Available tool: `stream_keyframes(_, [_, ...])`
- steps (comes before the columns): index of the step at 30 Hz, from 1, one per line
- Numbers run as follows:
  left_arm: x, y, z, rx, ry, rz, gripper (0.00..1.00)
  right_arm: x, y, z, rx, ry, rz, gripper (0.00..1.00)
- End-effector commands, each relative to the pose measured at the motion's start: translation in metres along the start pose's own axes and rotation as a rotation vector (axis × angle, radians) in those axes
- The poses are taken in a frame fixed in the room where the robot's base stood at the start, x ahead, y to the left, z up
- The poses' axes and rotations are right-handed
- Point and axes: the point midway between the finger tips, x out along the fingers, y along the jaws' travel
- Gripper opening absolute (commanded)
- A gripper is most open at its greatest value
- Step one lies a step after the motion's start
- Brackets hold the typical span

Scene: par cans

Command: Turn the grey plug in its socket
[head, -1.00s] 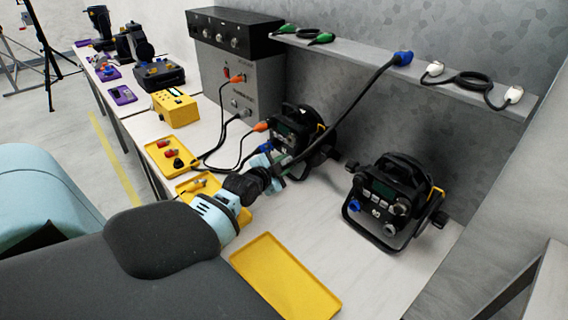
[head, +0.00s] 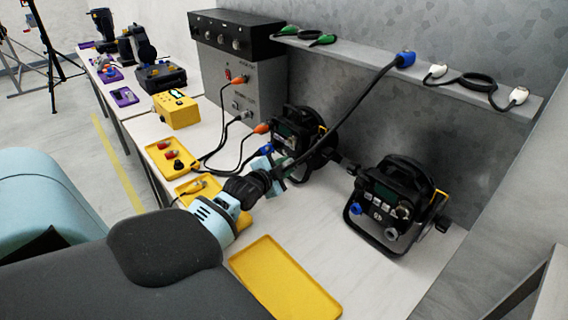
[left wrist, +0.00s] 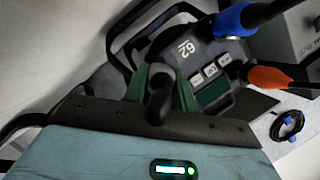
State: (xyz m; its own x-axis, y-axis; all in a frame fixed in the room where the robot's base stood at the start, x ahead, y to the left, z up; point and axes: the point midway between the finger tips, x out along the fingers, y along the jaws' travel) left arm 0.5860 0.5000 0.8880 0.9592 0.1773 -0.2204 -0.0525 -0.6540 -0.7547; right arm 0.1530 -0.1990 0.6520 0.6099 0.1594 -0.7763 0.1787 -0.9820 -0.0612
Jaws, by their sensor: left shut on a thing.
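My left gripper (head: 273,168) is at the front of the left black lamp unit (head: 303,125). In the left wrist view its green fingers (left wrist: 163,88) are shut around a dark grey plug (left wrist: 158,72) at the unit's face, which is marked 62. The plug's socket is mostly hidden behind the plug and fingers, so I cannot tell how deep it sits or how far it is turned. A black cable (head: 352,100) runs from near the gripper up to a blue connector (head: 405,59) on the shelf. My right gripper is not in view.
A blue plug (left wrist: 232,22) and an orange plug (left wrist: 262,76) sit close beside the fingers. A second lamp unit (head: 390,200) stands to the right. A yellow tray (head: 280,280) lies empty in front. The grey power box (head: 245,90) stands behind left.

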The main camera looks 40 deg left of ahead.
Motion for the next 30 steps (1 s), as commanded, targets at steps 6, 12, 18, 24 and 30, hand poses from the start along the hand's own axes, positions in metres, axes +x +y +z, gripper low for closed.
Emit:
stream_keyframes(6, [0.000, -0.003, -0.002, 0.002, 0.003, -0.005, 0.40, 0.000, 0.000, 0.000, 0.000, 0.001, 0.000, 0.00])
stream_keyframes(12, [0.000, -0.001, -0.001, 0.000, 0.002, -0.003, 0.52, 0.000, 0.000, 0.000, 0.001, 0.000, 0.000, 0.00])
stream_keyframes(18, [-0.001, 0.000, 0.000, 0.000, 0.000, -0.001, 0.52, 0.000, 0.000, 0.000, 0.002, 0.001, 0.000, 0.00])
stream_keyframes(24, [-0.019, -0.001, 0.000, 0.001, 0.001, -0.001, 0.52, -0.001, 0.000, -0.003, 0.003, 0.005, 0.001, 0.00])
stream_keyframes(30, [-0.048, -0.001, 0.000, 0.000, 0.002, -0.001, 0.52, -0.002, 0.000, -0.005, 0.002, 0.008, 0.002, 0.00])
